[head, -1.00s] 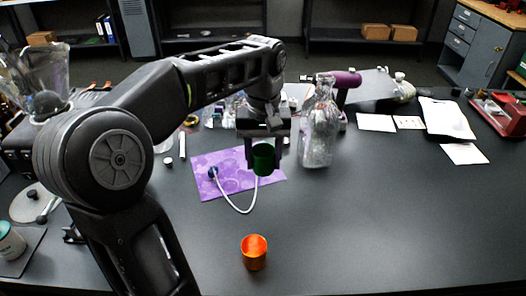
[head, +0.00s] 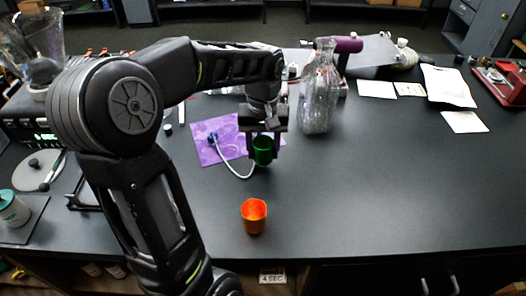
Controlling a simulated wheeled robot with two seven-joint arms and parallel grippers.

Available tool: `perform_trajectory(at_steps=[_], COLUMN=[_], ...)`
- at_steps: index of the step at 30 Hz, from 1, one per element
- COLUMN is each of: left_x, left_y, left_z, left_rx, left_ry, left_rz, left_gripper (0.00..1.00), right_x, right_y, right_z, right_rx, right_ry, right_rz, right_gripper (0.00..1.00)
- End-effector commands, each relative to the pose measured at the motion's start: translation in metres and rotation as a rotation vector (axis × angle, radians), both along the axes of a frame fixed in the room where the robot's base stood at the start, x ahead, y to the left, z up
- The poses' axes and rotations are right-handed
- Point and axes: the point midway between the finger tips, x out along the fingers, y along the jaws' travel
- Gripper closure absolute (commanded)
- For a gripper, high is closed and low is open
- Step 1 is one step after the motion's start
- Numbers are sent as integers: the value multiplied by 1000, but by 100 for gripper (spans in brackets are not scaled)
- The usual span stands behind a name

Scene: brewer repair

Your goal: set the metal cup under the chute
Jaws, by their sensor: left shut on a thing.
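My left gripper (head: 263,137) is shut on a green cup (head: 262,151) with a shiny look, holding it upright by the right edge of the purple mat (head: 228,151). Whether the cup touches the table is unclear. An orange cup (head: 254,216) stands upright and open-topped on the dark table, nearer to me. I cannot tell for certain which cup is the metal one. No chute can be clearly made out; my left arm hides part of the table's left side. My right gripper is not in view.
A tall clear bottle (head: 319,95) stands close right of the gripper. A white tube (head: 238,174) curves across the mat's front. A device with a green display (head: 43,137) sits far left. Papers (head: 448,85) and a red tray (head: 503,83) lie at right. The table's front right is clear.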

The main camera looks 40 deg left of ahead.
Motion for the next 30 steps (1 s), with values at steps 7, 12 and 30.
perform_trajectory(at_steps=[7, 12, 30], left_x=[0, 0, 0], left_y=[0, 0, 0], left_z=[-15, -16, -17], left_rx=[-1, -1, -1], left_ry=[-1, -1, -1], left_rz=[1, 1, 1], left_gripper=[95, 95, 32], right_x=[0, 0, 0], right_y=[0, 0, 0], right_z=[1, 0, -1], right_rx=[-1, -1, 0], right_ry=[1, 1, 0], right_rz=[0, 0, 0], right_gripper=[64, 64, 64])
